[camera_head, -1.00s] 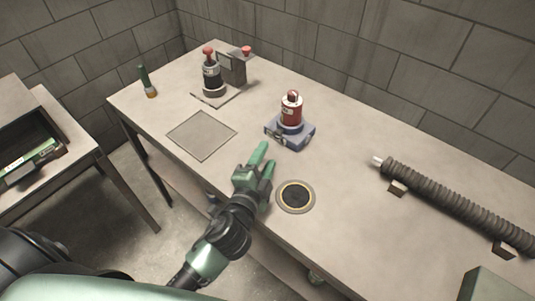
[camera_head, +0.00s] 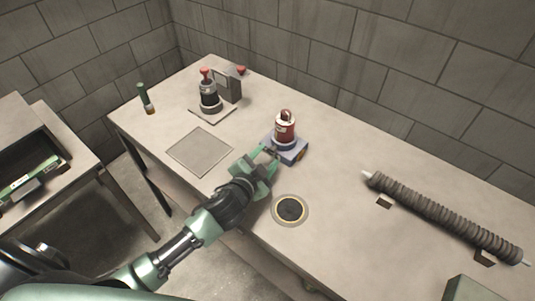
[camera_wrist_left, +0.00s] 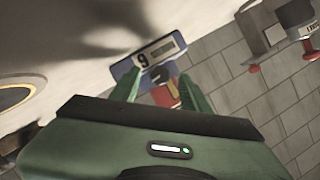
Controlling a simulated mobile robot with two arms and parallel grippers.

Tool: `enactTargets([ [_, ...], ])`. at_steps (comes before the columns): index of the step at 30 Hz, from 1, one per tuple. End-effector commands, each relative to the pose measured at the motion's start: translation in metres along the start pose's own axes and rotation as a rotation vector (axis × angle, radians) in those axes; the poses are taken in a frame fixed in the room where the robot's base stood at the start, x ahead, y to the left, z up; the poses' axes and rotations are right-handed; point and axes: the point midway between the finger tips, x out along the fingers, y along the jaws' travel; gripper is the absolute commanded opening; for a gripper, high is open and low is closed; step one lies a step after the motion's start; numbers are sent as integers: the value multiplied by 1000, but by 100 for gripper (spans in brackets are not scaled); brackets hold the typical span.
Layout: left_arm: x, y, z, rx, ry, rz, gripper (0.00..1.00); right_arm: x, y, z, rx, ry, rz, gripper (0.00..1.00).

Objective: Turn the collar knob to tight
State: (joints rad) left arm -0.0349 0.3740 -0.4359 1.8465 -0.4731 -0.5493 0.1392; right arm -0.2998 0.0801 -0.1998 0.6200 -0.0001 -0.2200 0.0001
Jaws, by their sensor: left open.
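A red canister with a handle on top (camera_head: 285,128) stands upright in a blue base (camera_head: 294,151) near the middle of the table. In the left wrist view the blue base (camera_wrist_left: 126,68) carries a white label, and a small dark part that looks like the collar knob (camera_wrist_left: 159,75) shows on its front. My left gripper (camera_head: 266,161) is open at the near left side of the base. In the wrist view its two green fingers (camera_wrist_left: 160,92) lie on either side of the dark part, with no clear contact. The knob's setting is too small to read. My right gripper is not in view.
A grey ribbed tube (camera_head: 445,217) lies at the right. A round black disc with a yellow ring (camera_head: 290,209) is in the table near my arm. A flat grey plate (camera_head: 199,151) lies left. A black canister (camera_head: 208,96) and a green-handled tool (camera_head: 146,99) stand farther back.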

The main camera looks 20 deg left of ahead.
Motion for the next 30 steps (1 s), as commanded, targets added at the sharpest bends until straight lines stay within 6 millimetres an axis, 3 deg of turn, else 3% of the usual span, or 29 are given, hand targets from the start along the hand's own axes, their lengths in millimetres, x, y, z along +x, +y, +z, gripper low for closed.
enactTargets([
  [4,12,0,0,1,0,0,46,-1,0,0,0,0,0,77],
  [12,14,0,0,1,0,0,46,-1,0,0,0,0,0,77],
  [13,14,0,0,1,0,0,44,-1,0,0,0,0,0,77],
  [18,14,0,0,2,0,0,0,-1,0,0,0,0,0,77],
  [30,14,2,0,127,0,-51,0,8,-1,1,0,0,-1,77],
])
